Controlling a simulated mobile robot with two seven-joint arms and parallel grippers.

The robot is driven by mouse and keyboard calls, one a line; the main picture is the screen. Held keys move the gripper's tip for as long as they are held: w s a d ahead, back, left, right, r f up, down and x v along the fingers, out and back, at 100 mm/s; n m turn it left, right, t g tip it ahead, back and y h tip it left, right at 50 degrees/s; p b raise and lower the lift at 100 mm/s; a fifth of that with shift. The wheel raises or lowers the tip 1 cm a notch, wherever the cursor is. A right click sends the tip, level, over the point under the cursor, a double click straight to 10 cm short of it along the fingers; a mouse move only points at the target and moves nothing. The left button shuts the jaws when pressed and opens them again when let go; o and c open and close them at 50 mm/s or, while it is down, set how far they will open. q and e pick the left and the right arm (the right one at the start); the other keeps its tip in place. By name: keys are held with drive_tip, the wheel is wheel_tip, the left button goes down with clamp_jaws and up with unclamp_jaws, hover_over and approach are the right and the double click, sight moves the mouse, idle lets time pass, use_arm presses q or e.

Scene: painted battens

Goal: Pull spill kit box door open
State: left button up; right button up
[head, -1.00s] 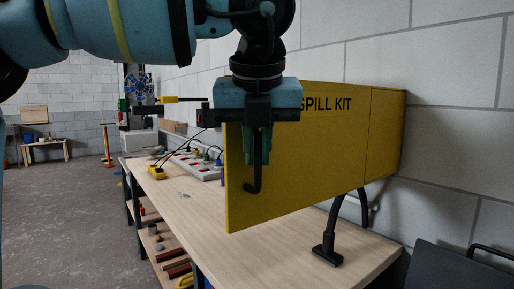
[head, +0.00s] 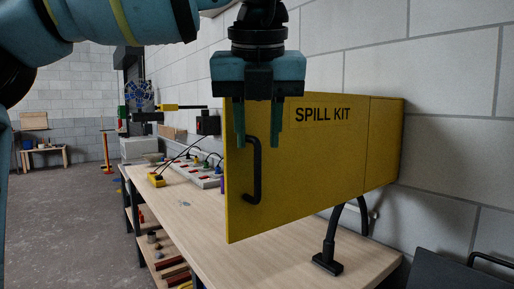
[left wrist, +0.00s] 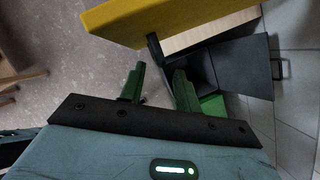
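The yellow spill kit box (head: 385,145) is on the wall at right in the head view. Its door (head: 310,170), lettered SPILL KIT, stands swung out from the wall, its near edge at left; the box's inside is hidden. The black bar handle (head: 256,185) is upright near that edge. My left gripper (head: 257,141) points down at the handle's top, its green fingers apart with nothing gripped. In the left wrist view the open fingers (left wrist: 160,76) lie either side of the dark handle (left wrist: 154,46), which shows beyond the tips, under the yellow door (left wrist: 150,22). My right gripper is out of view.
A wooden bench (head: 195,215) runs below the door, with a power strip (head: 200,170) and a yellow plug box (head: 156,180). A black stand (head: 328,262) is under the door. A dark panel (head: 440,268) is at lower right. Open floor lies left.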

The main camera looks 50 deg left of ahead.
use_arm(q)
drive_tip(key=v, duration=0.2)
drive_tip(key=shift+s+d+r, duration=0.1)
drive_tip(key=shift+r, duration=0.3)
drive_tip(key=shift+f, duration=0.1)
